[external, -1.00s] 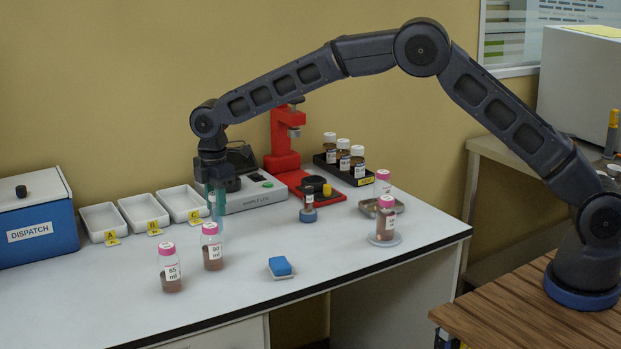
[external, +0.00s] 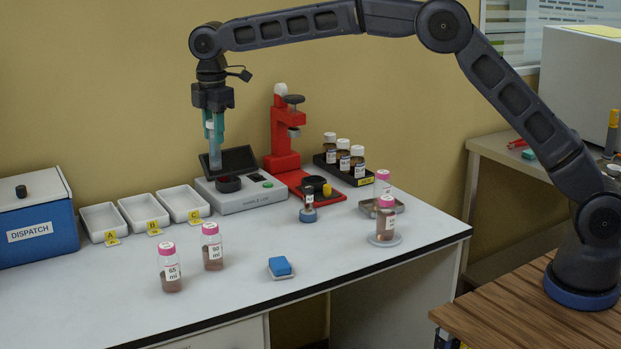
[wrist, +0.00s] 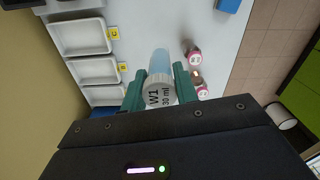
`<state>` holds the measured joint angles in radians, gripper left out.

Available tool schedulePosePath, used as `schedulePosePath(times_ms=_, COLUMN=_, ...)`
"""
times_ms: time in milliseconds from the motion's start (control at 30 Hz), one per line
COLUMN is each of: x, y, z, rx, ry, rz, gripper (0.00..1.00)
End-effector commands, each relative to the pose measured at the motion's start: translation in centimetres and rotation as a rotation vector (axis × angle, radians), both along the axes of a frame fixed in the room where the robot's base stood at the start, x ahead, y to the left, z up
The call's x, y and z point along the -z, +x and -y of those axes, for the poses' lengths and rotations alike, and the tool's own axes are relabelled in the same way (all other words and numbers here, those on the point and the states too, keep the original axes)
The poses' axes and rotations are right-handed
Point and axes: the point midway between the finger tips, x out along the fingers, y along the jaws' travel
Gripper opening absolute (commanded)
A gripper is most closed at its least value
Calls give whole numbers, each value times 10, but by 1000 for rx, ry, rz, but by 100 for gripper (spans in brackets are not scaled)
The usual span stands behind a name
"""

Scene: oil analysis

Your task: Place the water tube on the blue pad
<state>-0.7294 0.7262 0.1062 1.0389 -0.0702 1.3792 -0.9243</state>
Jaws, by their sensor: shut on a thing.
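My gripper (external: 213,132) is shut on the water tube (external: 214,157), a clear tube with a white cap and pale blue contents. It holds the tube upright in the air, in front of the analyser's raised lid in the external view. In the wrist view, the tube (wrist: 160,64) sits between the green fingers, its cap marked "W1" and "30 ml". The blue pad (external: 280,266) lies on a white base near the table's front edge, below and right of my gripper. A blue piece, likely the pad (wrist: 228,5), shows at the wrist view's top edge.
A 65 ml bottle (external: 170,272) and a 90 ml bottle (external: 212,250) stand left of the pad. White trays (external: 143,212) and the grey analyser (external: 243,199) line the back. A red press (external: 281,140) stands right. Table around the pad is clear.

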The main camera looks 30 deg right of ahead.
Motion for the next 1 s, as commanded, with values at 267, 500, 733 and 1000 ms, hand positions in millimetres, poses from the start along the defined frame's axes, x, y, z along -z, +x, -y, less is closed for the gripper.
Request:
schedulePosePath(times_ms=267, x=-19, y=-62, z=13, rx=-5, ry=6, rz=-2, gripper=8)
schedulePosePath(times_ms=500, x=-28, y=-126, z=33, rx=-11, ry=4, rz=1, gripper=8)
schedulePosePath(times_ms=733, x=-30, y=-172, z=51, rx=-17, ry=2, rz=8, gripper=8)
schedulePosePath(times_ms=1000, x=-21, y=-191, z=59, rx=-19, ry=-1, rz=9, gripper=8)
